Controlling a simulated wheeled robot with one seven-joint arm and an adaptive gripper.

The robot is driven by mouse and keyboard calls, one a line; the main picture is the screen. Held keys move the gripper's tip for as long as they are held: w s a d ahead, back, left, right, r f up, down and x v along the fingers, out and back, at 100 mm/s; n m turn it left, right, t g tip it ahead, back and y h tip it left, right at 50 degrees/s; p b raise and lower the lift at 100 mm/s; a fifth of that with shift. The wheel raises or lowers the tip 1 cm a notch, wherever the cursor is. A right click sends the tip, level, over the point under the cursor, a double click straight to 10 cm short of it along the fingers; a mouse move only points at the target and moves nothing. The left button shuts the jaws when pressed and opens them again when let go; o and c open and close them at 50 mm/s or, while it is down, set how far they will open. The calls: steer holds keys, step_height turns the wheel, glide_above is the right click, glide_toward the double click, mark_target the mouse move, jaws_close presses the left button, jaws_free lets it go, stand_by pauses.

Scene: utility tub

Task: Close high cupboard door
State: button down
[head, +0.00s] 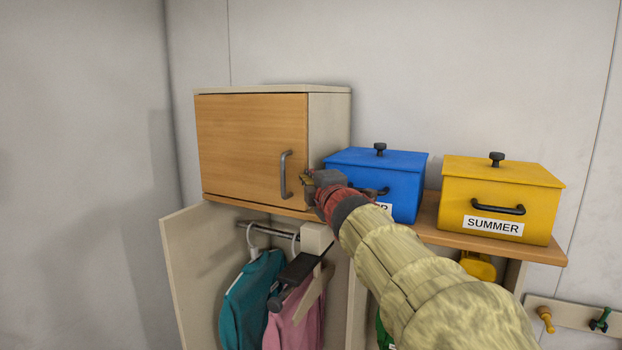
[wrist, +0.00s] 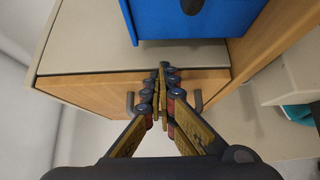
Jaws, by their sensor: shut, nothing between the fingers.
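The high cupboard (head: 329,118) stands on a wooden shelf at the upper left of the head view. Its wooden door (head: 240,145) lies flat across the front and looks shut or nearly shut. A grey upright handle (head: 286,174) is near the door's right edge. My gripper (head: 308,180) is just right of the handle, by the cupboard's front right corner. In the wrist view my gripper (wrist: 162,72) has its fingers together and empty, reaching over the door (wrist: 85,92) between the two visible ends of the handle (wrist: 130,101). I cannot tell whether it touches the door.
A blue box (head: 385,165) stands right of the cupboard, close behind my gripper. A yellow SUMMER box (head: 500,200) is farther right on the shelf (head: 450,238). Below, an open lower door (head: 195,270) stands at left, beside a hanging teal garment (head: 250,290) and pink garment (head: 290,325).

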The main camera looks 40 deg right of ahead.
steer(key=shift+s+d, duration=0.1)
steer(key=v, duration=1.2)
steer(key=shift+f, duration=0.1)
